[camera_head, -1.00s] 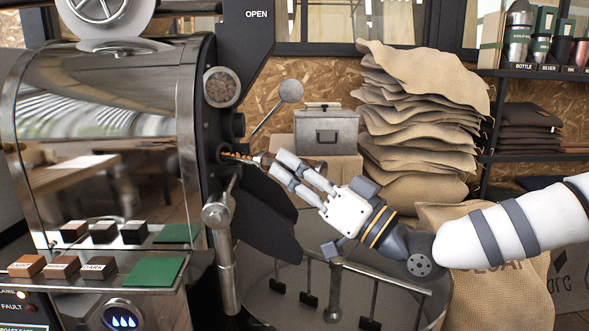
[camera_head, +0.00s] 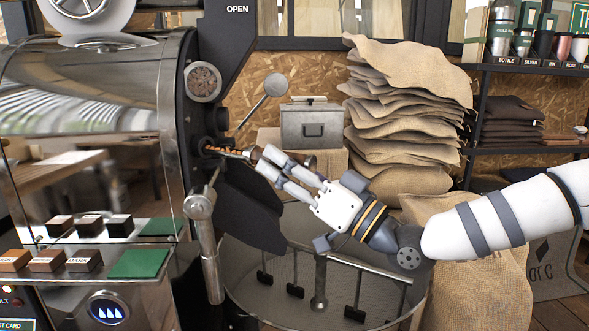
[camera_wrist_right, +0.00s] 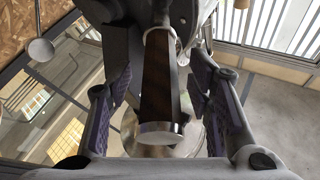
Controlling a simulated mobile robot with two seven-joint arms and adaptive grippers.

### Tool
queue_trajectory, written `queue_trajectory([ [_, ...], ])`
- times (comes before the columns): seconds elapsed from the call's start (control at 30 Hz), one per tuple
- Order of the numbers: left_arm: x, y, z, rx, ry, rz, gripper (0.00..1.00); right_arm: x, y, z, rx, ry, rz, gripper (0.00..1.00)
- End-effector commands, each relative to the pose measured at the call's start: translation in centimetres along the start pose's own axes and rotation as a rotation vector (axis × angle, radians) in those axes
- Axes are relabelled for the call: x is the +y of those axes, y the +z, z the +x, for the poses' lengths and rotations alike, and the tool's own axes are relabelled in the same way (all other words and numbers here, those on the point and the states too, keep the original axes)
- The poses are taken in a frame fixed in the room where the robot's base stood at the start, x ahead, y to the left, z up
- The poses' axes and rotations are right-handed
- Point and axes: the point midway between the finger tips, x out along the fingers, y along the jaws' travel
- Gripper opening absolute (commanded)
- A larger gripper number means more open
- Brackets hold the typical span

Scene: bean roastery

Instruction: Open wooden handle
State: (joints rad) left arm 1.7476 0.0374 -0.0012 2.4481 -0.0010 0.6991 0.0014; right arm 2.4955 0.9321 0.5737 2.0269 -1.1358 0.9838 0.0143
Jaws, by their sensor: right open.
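The dark brown wooden handle (camera_head: 309,159) lies roughly level, sticking out to the right from the front of the roaster (camera_head: 195,200). A trough of beans (camera_head: 225,151) shows between it and the roaster's port. My right gripper (camera_head: 262,163) reaches in from the right, its fingers partly covering the handle. In the right wrist view the handle (camera_wrist_right: 160,85) with its silver end cap (camera_wrist_right: 160,134) sits between the two spread fingers, with gaps on both sides. The right gripper is open. My left gripper is not in view.
A ball-ended lever (camera_head: 275,85) rises above the handle. A metal chute handle (camera_head: 200,205) hangs below it. The round cooling tray (camera_head: 335,285) is under my right arm. A grey metal box (camera_head: 310,124) and stacked sacks (camera_head: 408,100) stand behind.

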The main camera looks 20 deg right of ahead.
Motion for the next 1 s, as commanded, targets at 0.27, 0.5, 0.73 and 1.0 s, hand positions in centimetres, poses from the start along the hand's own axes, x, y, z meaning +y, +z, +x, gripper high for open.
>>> queue_trajectory([
  [0.27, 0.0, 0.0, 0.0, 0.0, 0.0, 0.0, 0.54, 0.1, -0.2, -6.8, 0.006, 0.006, 0.002, 0.47],
  [0.5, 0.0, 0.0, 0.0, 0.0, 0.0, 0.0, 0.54, 0.1, -0.1, -11.1, 0.003, 0.002, -0.001, 0.47],
  [0.73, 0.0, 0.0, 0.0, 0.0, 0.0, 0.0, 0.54, -0.1, 0.1, -11.7, 0.0, -0.001, 0.001, 0.47],
  [1.0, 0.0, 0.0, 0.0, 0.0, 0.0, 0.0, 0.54, 0.0, 0.1, -11.7, 0.0, 0.0, 0.001, 0.47],
])
